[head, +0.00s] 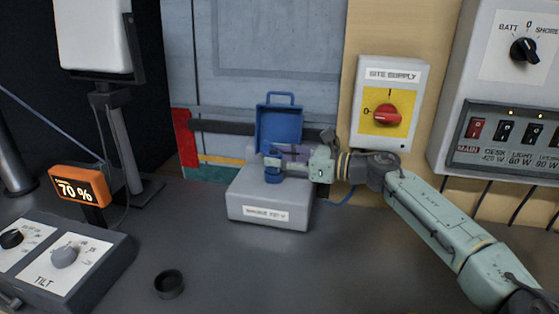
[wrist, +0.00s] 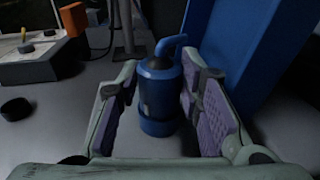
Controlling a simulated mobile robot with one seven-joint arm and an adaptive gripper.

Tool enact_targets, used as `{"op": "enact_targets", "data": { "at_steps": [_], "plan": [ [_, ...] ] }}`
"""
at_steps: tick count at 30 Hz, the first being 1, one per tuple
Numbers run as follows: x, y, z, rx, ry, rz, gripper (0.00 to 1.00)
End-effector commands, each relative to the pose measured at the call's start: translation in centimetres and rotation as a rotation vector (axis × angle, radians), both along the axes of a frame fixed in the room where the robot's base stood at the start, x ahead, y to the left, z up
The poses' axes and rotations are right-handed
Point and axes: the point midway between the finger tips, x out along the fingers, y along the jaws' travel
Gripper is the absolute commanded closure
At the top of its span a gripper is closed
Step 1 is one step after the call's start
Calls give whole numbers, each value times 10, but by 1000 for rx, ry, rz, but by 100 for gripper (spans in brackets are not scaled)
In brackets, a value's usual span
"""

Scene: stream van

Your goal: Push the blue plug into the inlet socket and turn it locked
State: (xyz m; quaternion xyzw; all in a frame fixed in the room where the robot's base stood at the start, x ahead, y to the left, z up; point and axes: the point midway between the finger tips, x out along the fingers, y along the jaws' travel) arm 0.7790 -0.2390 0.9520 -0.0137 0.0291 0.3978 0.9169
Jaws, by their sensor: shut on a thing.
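The blue plug (wrist: 158,88) stands upright between the purple-padded fingers of my gripper (wrist: 162,102) in the wrist view, with a bent blue neck at its top. In the head view the plug (head: 272,166) is small and partly covered by my gripper (head: 284,160), which reaches in from the right and is shut on it. The plug is over the grey inlet box (head: 268,196), in front of the raised blue lid (head: 279,124). A wider blue ring (wrist: 158,127) shows at the plug's base. The socket opening is hidden, so I cannot tell how deep the plug sits.
A yellow site supply switch (head: 387,113) with a red knob is on the wall to the right, near my arm. A switch panel (head: 510,130) is farther right. A black round cap (head: 169,284) lies on the counter. The tilt control box (head: 62,255) stands front left.

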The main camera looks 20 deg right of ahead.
Motion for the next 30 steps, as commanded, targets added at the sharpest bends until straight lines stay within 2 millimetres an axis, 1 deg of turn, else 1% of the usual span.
{"op": "enact_targets", "data": {
  "at_steps": [7, 8, 17, 18, 30],
  "plan": [
    [0, 0, 1, 0, 0, 5, 100],
    [0, 0, 1, 0, 0, 5, 65],
    [0, 0, 0, -1, -1, 4, 45],
    [0, 0, 0, -1, 0, 4, 43],
    [0, 0, 0, -1, 0, 3, 43]
  ]
}}
